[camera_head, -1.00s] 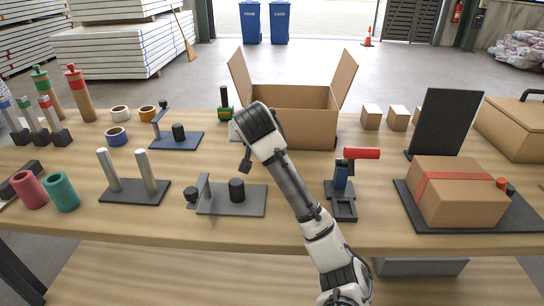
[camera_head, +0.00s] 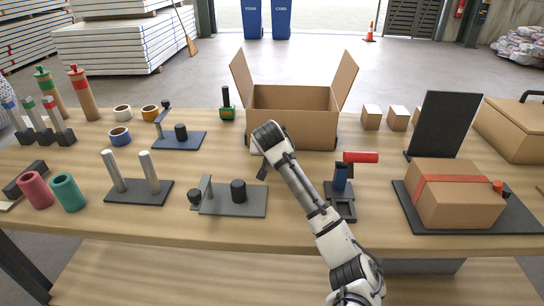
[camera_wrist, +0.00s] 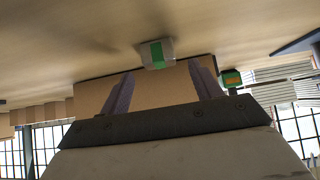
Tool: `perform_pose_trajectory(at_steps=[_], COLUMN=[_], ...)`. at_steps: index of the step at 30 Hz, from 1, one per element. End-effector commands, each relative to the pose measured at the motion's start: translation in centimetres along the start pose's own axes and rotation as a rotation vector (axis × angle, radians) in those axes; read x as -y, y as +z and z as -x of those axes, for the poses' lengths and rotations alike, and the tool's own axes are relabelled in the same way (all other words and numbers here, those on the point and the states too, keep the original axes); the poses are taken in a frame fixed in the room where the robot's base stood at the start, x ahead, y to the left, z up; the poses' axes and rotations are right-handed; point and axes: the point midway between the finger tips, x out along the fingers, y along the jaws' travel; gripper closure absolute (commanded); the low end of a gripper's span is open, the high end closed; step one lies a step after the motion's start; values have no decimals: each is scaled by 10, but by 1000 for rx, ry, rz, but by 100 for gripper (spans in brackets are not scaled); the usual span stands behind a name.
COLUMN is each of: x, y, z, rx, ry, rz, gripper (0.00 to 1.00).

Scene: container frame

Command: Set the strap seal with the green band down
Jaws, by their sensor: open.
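The strap seal (camera_wrist: 157,54), a small pale grey piece with a green band across its middle, shows in the wrist view. It appears to rest on the wooden table in front of the cardboard carton (camera_wrist: 165,88). My gripper (camera_wrist: 162,70) is open, its two fingers spread to either side of the seal's line with a gap visible on both sides. In the head view my wrist (camera_head: 268,136) is just in front of the open carton (camera_head: 292,98). There my fingers and the seal are largely hidden.
A green-based tool (camera_head: 226,108) stands left of the carton. A grey fixture with a black knob (camera_head: 232,205) and a red-handled tool (camera_head: 360,157) stand nearer the front. A strapped box (camera_head: 460,200) sits at right. Bare table lies between my wrist and the fixtures.

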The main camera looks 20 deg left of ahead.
Motion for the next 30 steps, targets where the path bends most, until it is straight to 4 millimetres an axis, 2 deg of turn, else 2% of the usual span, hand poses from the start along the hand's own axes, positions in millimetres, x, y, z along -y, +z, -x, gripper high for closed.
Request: perform_pose_trajectory(at_steps=[6,14,24,26,30], x=[1,1,1,1,1], y=[0,0,0,0,0], z=[-24,-26,-26,-26,-26], rx=[1,-1,-1,-2,-2], ry=[1,-1,-1,-1,-1], rz=[1,1,1,1,1], gripper=[36,38,82,88,88])
